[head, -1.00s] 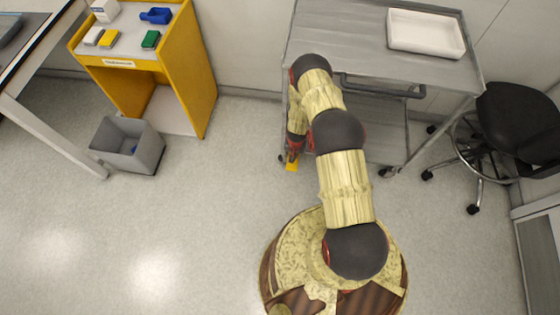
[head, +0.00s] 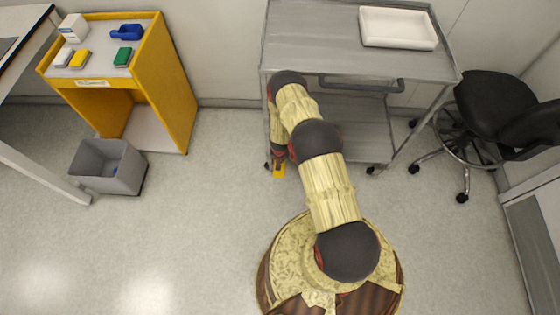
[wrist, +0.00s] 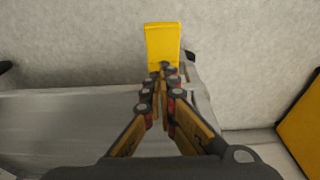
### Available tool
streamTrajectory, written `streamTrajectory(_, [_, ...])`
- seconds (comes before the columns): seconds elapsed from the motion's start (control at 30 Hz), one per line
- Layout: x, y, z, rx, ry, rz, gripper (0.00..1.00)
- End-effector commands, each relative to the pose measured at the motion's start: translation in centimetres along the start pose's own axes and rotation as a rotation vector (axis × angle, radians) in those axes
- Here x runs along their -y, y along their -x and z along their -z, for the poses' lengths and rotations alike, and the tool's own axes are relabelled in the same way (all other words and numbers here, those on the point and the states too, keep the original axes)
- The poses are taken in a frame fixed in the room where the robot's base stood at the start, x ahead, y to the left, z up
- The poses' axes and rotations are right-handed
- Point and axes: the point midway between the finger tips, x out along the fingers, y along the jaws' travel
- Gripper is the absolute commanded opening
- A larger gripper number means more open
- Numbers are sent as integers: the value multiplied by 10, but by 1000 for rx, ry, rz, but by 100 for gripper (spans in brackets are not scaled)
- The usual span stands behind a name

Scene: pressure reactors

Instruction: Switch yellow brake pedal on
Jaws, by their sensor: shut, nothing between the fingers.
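The yellow brake pedal (head: 279,171) shows low by the front left leg of the grey cart, just above the floor. In the wrist view it is a yellow tab (wrist: 162,42) straight beyond the fingertips. My gripper (wrist: 163,68) is shut and empty, its tips together at the near edge of the pedal. The tips overlap that edge in the picture; I cannot tell whether they touch it. In the head view my gripper (head: 279,157) points down at the pedal and is partly hidden by my arm.
The grey cart (head: 300,45) carries a white tray (head: 398,28). A black swivel chair (head: 495,105) stands to its right. A yellow cabinet (head: 165,85) and a grey bin (head: 125,170) are at left. The floor between bin and cart is clear.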

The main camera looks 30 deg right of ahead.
Motion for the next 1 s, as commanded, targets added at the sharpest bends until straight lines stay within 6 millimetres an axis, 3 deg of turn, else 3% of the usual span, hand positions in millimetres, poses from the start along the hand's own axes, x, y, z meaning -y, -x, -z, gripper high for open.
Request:
streamTrajectory(0.03, [0,-15,-1,0,-2,0,0])
streamTrajectory(0.2, [0,-47,-1,0,-1,0,0])
streamTrajectory(0.4, [0,-71,-10,-1,0,0,0])
streamTrajectory(0.6, [0,-81,-16,0,-1,1,0])
streamTrajectory(1.0, [0,-81,-16,-1,-1,1,0])
